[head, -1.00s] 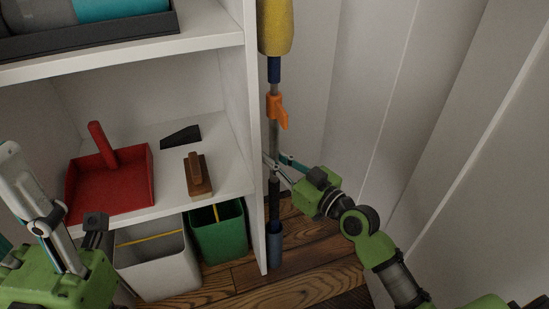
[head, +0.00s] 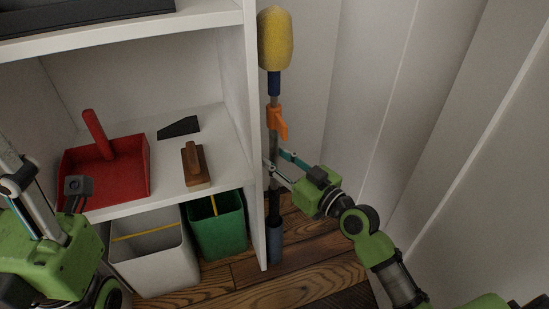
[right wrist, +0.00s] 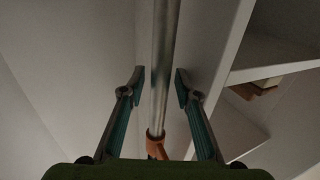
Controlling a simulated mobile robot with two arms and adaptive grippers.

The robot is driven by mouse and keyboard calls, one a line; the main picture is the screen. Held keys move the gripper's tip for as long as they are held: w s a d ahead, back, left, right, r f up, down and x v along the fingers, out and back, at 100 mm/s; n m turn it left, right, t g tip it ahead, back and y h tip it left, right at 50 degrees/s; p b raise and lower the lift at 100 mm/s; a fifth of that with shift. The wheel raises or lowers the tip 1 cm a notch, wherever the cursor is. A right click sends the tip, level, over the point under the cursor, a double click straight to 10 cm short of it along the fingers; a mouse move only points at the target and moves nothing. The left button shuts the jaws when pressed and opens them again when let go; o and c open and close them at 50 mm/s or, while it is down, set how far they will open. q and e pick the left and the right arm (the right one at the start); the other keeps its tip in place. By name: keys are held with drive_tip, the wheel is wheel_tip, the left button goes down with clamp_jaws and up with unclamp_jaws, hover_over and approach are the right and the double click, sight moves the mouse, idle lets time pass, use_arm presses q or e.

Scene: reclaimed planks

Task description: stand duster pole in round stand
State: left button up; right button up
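The duster pole (head: 274,121) stands upright beside the shelf's right side panel, with a yellow duster head (head: 275,40) on top and an orange clip (head: 278,122) on its shaft. Its dark lower end goes down into the round blue stand (head: 275,245) on the floor; the inside of the stand is hidden. My right gripper (head: 281,162) is open, its fingers on either side of the pole below the clip. In the right wrist view, the metal shaft (right wrist: 164,75) passes between the spread fingertips. My left gripper shows only partly at the lower left; its fingertips are unclear.
The white shelf unit (head: 258,190) stands close left of the pole. It holds a red dustpan (head: 105,184), a wooden brush (head: 195,165) and a black wedge (head: 180,128). White (head: 155,265) and green (head: 217,225) bins stand below. Pale wall panels (head: 385,110) rise at right.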

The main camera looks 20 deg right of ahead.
sight(278, 89)
drive_tip(key=shift+f, duration=0.25)
wheel_tip(278, 89, up, 20)
drive_tip(key=p, duration=1.8)
drive_tip(key=shift+f+p, duration=0.25)
drive_tip(key=shift+p, duration=0.05)
